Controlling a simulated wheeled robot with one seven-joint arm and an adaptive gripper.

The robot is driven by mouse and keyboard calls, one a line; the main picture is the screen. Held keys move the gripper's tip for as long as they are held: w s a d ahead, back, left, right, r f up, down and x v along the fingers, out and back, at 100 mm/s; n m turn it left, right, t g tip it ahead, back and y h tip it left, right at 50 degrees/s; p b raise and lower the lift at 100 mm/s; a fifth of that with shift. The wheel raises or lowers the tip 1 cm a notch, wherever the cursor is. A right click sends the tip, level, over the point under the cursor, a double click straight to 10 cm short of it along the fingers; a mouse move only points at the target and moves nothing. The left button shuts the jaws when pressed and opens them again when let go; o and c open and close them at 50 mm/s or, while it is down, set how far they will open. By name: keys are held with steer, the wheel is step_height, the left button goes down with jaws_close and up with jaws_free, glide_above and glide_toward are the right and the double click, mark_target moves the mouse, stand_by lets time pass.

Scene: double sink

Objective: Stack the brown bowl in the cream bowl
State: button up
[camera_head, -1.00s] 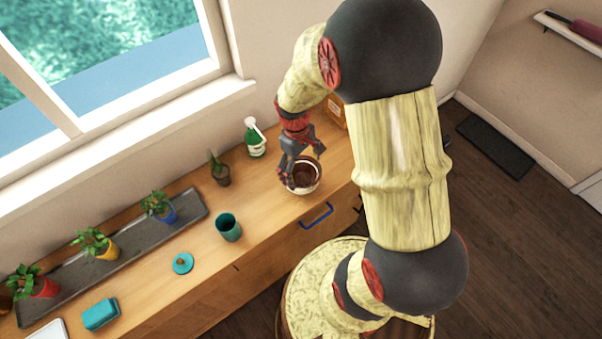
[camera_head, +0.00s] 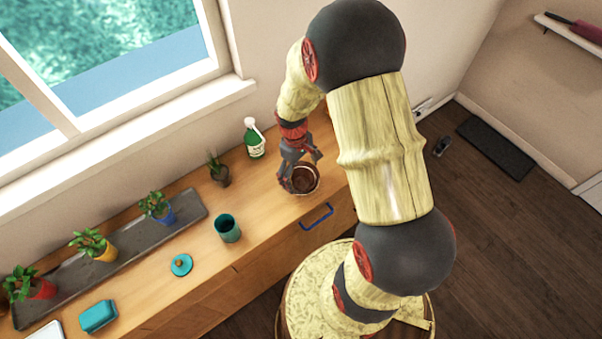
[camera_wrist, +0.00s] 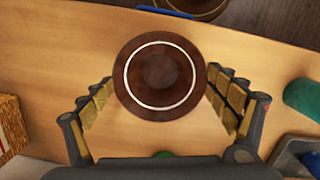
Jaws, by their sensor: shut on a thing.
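The brown bowl (camera_head: 305,177) is between the fingers of my gripper (camera_head: 301,170), low over the counter near its front edge. A pale strip of the cream bowl (camera_head: 304,192) shows at the brown bowl's lower edge in the head view. The rest of the cream bowl is hidden, so how deep the brown bowl sits is unclear.
A teal cup (camera_head: 228,228) stands to the left, with a teal lid (camera_head: 181,265) and a teal butter dish (camera_head: 98,316) farther left. A green bottle (camera_head: 254,138) and a small plant (camera_head: 218,170) stand behind. A blue handle (camera_head: 316,216) is on the counter front.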

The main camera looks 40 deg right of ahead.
steer(key=shift+f, duration=0.25)
steer(key=o, duration=1.1)
steer(key=shift+r, duration=0.2)
step_height(320, 180, up, 12)
steer(key=w+p, duration=0.1)
steer(key=p, duration=0.1)
step_height(320, 180, up, 15)
steer(key=m+t, duration=0.1)
steer(key=t, duration=0.3)
glide_above(298, 181)
steer(key=s+a, duration=0.4)
steer(key=a, duration=0.2)
steer(key=s+a+r+m+t, duration=0.1)
steer(key=s+a+r+t, duration=0.2)
steer(key=s+a+r, duration=0.2)
steer(key=s+r, duration=0.3)
steer(key=s, duration=0.1)
steer(key=shift+s+a+r+m, duration=0.15)
steer(key=shift+s+a+m, duration=0.15)
steer(key=shift+s+m, duration=0.1)
steer(key=shift+w, duration=0.1)
